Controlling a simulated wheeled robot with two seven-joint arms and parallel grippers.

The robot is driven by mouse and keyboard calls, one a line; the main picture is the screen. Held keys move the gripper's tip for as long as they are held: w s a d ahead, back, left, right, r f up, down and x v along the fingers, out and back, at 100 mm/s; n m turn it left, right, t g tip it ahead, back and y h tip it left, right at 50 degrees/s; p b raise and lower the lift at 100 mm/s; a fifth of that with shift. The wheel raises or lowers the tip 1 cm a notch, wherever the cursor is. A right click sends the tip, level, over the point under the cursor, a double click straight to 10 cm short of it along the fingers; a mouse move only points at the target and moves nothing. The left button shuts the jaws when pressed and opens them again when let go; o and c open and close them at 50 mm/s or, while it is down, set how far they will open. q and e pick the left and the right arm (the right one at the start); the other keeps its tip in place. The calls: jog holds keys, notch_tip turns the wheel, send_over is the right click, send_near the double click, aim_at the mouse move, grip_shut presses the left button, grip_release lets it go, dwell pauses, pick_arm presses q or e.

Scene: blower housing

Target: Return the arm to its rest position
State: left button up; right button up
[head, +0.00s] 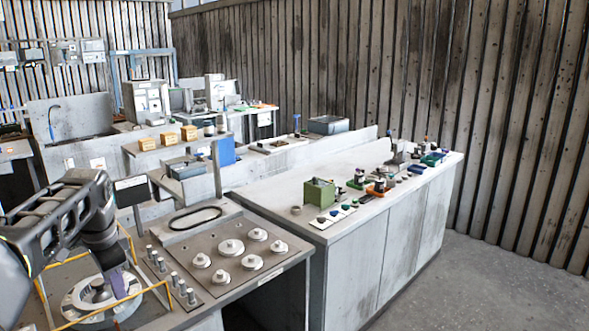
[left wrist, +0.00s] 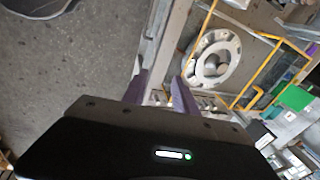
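My left arm reaches in from the left edge of the head view, with its dark wrist bent downward. My left gripper (head: 122,284) has purple fingers and hangs in front of a grey round housing (head: 74,298) at the lower left. In the left wrist view the two fingers of the gripper (left wrist: 160,90) stand apart with nothing between them. The round housing (left wrist: 232,54) lies to the right of the fingers there, and I see no contact. My right arm and gripper are in neither view.
A yellow wire frame (head: 150,290) surrounds the housing. Beside it are several upright metal pins (head: 174,280) and a plate (head: 215,283) with round white parts. A long bench (head: 345,225) carries a green box (head: 319,192) and small parts. Floor at the right (head: 500,270) is clear.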

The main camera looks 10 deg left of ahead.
pick_arm(q)
jog(key=w+d+f+n+t+h, duration=0.1)
jog(key=w+d+f+n+t, duration=0.25)
jog(key=w+d+f, duration=0.55)
jog(key=s+d+f+n+h, duration=0.1)
jog(key=d+f, duration=0.6)
jog(key=f, duration=0.4)
jog(key=d+f+n+h, duration=0.2)
jog(key=d+f, duration=0.5)
jog(key=f, duration=0.4)
jog(key=s+d+f+g, duration=0.1)
jog(key=s+d+f, duration=0.4)
jog(key=s, duration=0.5)
jog(key=s+d+f+n+g+h, duration=0.1)
jog(key=s+d+f+g, duration=0.1)
jog(key=s+d+f, duration=0.4)
jog(key=s+d+f+g+h, duration=0.1)
jog(key=s+d+f, duration=0.4)
jog(key=s, duration=0.9)
jog(key=shift+d+f+g, duration=0.2)
jog(key=shift+d+g, duration=0.45)
jog(key=shift+d, duration=0.05)
jog(key=shift+a+n, duration=0.1)
jog(key=shift+n, duration=0.15)
